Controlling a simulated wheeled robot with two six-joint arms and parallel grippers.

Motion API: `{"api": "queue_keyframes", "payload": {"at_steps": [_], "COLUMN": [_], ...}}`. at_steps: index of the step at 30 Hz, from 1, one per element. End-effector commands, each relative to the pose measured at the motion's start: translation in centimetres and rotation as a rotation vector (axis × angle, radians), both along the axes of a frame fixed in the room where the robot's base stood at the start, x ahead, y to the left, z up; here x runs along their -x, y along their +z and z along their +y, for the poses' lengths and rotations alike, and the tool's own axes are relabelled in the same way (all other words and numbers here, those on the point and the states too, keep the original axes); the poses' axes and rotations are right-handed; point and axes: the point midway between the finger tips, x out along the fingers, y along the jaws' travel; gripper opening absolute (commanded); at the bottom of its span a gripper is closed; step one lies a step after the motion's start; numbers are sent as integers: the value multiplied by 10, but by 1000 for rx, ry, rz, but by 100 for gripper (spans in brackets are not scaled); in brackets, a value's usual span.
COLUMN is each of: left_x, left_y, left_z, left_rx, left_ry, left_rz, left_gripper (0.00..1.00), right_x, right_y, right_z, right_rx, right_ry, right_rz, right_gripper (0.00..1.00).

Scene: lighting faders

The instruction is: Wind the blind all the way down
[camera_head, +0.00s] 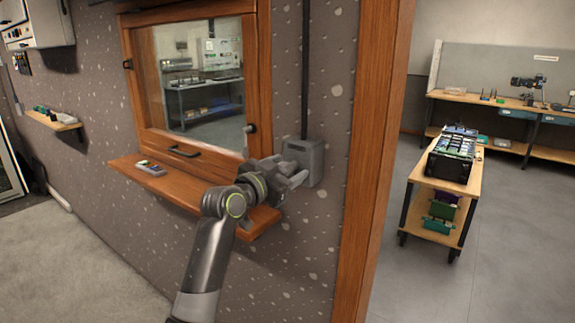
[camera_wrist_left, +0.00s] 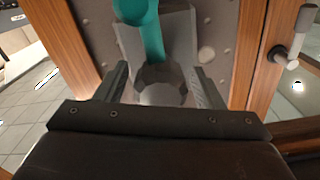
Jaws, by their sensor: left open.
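A grey winder box (camera_head: 318,150) is fixed to the wall between the window and the wooden door frame, with a dark strap or cord (camera_head: 305,70) running up from it. In the left wrist view the box (camera_wrist_left: 180,35) shows behind a teal bar or handle (camera_wrist_left: 150,35), which runs from the top edge to between my finger tips. My left gripper (camera_head: 297,176) is at the front of the box; its fingers (camera_wrist_left: 160,80) are open on either side of the teal part's end. I cannot tell whether they touch it. No lowered blind shows across the window (camera_head: 190,65).
A wooden sill (camera_head: 190,190) juts out below the window, close to my left arm, with a small item (camera_head: 150,168) on it. The door frame (camera_head: 370,160) stands right of the box. A trolley (camera_head: 440,200) and bench (camera_head: 500,105) are in the room beyond.

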Motion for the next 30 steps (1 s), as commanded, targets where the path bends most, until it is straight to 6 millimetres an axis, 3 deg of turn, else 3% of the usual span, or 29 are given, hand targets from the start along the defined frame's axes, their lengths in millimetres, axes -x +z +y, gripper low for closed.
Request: {"api": "queue_keyframes", "payload": {"at_steps": [13, 27, 30], "left_x": [-6, -6, -6], "left_y": [-1, -1, -1], "left_z": [-4, -4, -4], "left_rx": [0, 0, -1], "left_ry": [1, 1, 0], "left_rz": [0, 1, 0], "left_gripper": [62, 2, 0], "right_x": [0, -1, -1], "right_y": [2, 2, 2], "right_z": [0, 1, 1], "right_rx": [0, -1, -2], "right_ry": [0, 0, -1], "right_rz": [0, -1, -1], "right_gripper": [0, 0, 0]}}
